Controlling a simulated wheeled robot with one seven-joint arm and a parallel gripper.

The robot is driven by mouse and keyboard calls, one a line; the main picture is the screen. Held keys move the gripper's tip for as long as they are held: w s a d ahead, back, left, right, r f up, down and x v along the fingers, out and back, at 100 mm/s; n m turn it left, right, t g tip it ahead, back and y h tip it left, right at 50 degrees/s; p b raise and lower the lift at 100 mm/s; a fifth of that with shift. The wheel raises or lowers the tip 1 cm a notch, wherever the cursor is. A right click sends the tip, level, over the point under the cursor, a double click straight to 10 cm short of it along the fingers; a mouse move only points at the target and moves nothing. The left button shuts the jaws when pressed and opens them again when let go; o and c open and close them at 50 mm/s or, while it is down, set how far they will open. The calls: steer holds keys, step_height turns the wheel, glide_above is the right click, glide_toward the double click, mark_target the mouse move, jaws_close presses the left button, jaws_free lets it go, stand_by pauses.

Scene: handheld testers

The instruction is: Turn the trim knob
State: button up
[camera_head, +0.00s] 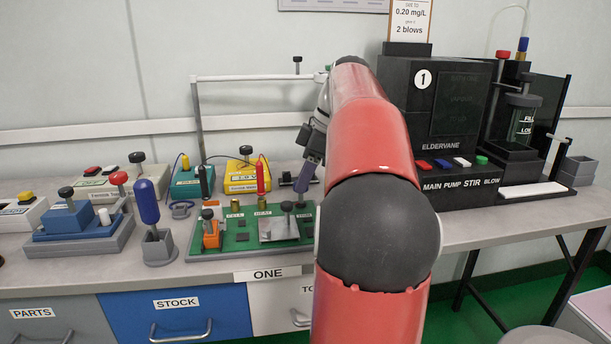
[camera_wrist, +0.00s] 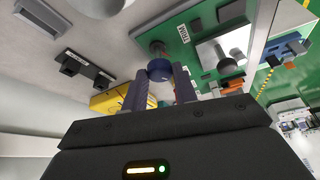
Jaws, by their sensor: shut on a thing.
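The trim knob (camera_wrist: 158,66) is a small round knob with a dark blue top in the wrist view. It stands on the green board (camera_wrist: 195,14), near a small white label. My gripper (camera_wrist: 160,76) has one finger on each side of the knob and is shut on it. In the head view my gripper (camera_head: 302,186) points down at the back right of the green board (camera_head: 240,240). The knob is not clear there, and my red arm hides part of the board's right side.
A metal plate with a black knob (camera_head: 287,207) and an orange block (camera_head: 211,236) sit on the board. A red probe (camera_head: 260,176) stands upright close to the left of my gripper. A yellow meter (camera_head: 246,175) is behind, and a black machine (camera_head: 450,130) stands right.

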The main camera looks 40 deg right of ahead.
steer(key=shift+m, duration=0.4)
steer(key=m, duration=0.1)
steer(key=m+h, duration=0.1)
steer(key=m, duration=0.1)
steer(key=m+t+h, duration=0.1)
steer(key=shift+s+a+m, duration=0.1)
steer(key=shift+a+m, duration=0.2)
steer(key=m+h, duration=0.1)
steer(key=m, duration=0.1)
steer(key=m+h, duration=0.1)
steer(key=m, duration=0.2)
steer(key=shift+a, duration=0.2)
steer(key=m+h+p, duration=0.1)
steer(key=m, duration=0.2)
steer(key=m+g+h, duration=0.1)
steer(key=m, duration=0.2)
steer(key=shift+a+r+p, duration=0.1)
steer(key=shift+a+p, duration=0.1)
steer(key=shift+p, duration=0.15)
steer(key=m, duration=0.1)
steer(key=m+g+p, duration=0.1)
steer(key=m, duration=0.1)
steer(key=m+h, duration=0.1)
steer(key=m, duration=0.1)
steer(key=shift+w+a+g, duration=0.1)
steer(key=shift+w+g, duration=0.15)
steer(key=shift+g, duration=0.05)
steer(key=shift+m, duration=0.3)
steer(key=o, duration=1)
steer(key=shift+c, duration=0.2)
